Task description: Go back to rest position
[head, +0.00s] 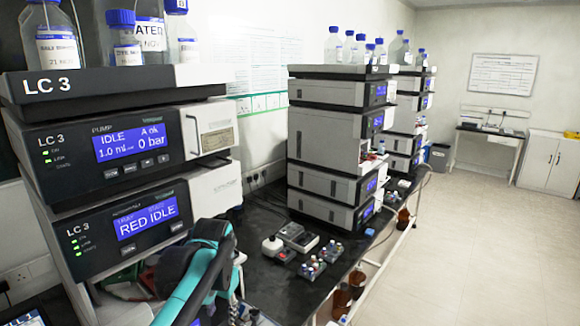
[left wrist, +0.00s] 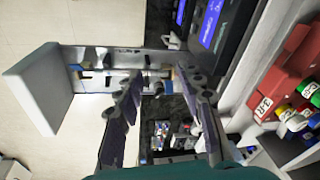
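My left gripper (left wrist: 160,85) shows in the left wrist view with its two dark fingers spread apart. Nothing is seen held between them. I cannot make out the fingers there. In the left wrist view a red tray (left wrist: 284,80) with several colour-capped vials is at the right, apart from the fingers. My right gripper is in neither view.
The LC 3 pump module (head: 120,145) is above, with bottles on top. Another instrument stack (head: 330,150) stands farther along the black bench (head: 275,275). Small vial racks (head: 312,268) sit on the bench. A pale panel (left wrist: 40,88) juts out in the wrist view. The floor at right is clear.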

